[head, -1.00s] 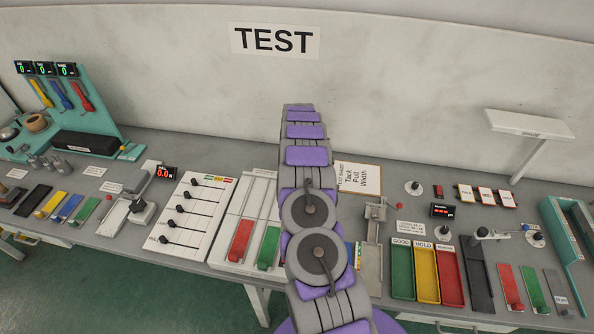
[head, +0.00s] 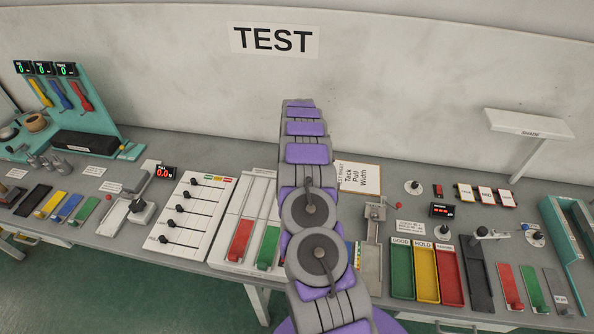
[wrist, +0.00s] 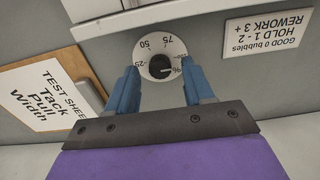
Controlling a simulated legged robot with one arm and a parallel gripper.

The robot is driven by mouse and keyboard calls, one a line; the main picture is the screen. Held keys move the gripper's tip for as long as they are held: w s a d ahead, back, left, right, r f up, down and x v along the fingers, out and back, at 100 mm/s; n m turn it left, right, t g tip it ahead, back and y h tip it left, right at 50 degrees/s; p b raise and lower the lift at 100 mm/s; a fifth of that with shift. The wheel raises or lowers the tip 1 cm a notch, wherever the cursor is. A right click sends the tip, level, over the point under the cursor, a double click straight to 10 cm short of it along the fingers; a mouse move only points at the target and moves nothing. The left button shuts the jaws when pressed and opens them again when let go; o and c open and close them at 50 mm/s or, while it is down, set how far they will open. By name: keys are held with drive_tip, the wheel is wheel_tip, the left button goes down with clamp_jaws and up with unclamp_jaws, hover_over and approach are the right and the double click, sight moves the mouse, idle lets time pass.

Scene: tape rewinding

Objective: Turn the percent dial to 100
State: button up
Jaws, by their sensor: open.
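The percent dial (wrist: 147,46) is a round white plate with numbers and a dark knob (wrist: 160,66) at its middle, in the upper middle of the wrist view. Marks for 25, 50 and 75 can be read; the marks on its right are partly covered. A pale line on the knob points right. My gripper (wrist: 160,74) is open, with one blue finger on each side of the knob. I cannot tell whether either finger touches it. In the head view my own arm hides the gripper.
A test sheet (wrist: 42,97) lies left of the dial and a bubble-count card (wrist: 264,37) right of it in the wrist view. In the head view, green, yellow and red trays (head: 426,301) stand right of my arm, and a shade (head: 529,124) rises at the right.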

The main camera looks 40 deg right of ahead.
wheel_tip(320, 180, up, 16)
drive_tip(key=p, duration=0.1)
drive_tip(key=shift+f, duration=0.1)
idle(0.6)
